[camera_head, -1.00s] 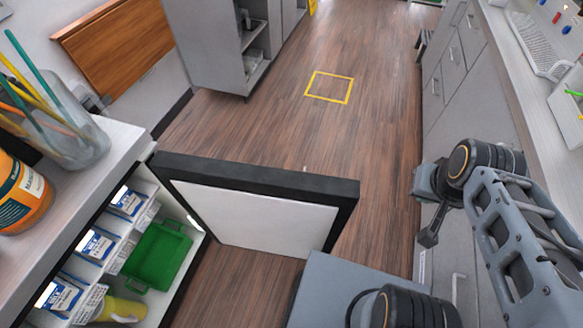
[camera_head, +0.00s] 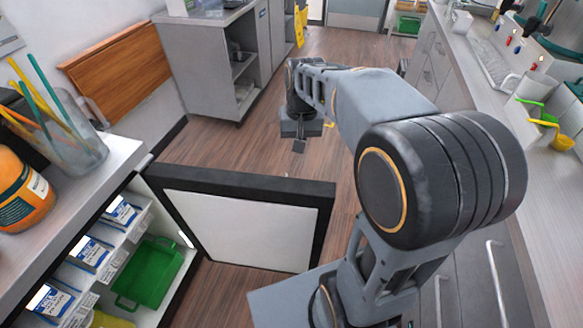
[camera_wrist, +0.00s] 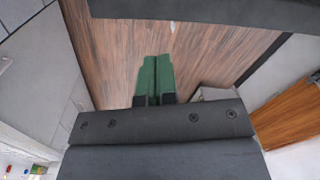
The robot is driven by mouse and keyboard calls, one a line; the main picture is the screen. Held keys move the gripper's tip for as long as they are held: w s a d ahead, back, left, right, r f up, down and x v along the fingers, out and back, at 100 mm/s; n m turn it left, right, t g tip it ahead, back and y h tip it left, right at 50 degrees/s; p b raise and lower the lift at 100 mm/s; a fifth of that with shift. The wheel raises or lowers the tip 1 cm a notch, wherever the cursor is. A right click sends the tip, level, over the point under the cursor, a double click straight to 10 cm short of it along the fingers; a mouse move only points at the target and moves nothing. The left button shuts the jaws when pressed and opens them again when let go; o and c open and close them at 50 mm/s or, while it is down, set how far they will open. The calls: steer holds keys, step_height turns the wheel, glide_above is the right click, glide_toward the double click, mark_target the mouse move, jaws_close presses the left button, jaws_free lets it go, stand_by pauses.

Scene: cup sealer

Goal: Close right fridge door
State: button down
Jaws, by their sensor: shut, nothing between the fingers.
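The right fridge door (camera_head: 245,225) stands open in the head view, with a white inner panel and a dark frame. It juts out from the fridge (camera_head: 160,310) at the left, and its free end points right. My gripper (camera_head: 299,146) is beyond the door's far side, near its free end, and appears apart from it. In the wrist view the green fingers (camera_wrist: 153,80) are together with nothing between them. A dark band crosses the top of the wrist view; I cannot tell for sure that it is the door.
The open fridge holds a green bin (camera_head: 150,273) and several white-and-blue cartons (camera_head: 92,250). A jar of sticks (camera_head: 62,135) and an orange tub (camera_head: 20,190) stand on top. Wood floor is free beyond the door. A sink counter (camera_head: 555,190) runs along the right.

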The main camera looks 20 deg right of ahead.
steer(key=w+d+f+m+g+y, duration=0.1)
steer(key=w+d+f+m+g, duration=0.3)
steer(key=w, duration=0.7)
steer(key=s+a+f+p, duration=0.1)
steer(key=s+f, duration=0.2)
steer(key=f, duration=0.2)
steer(key=s+a+f+n+p, duration=0.1)
steer(key=s+f, duration=0.2)
steer(key=f, duration=0.3)
steer(key=shift+s+a, duration=0.35)
steer(key=shift+a, duration=0.05)
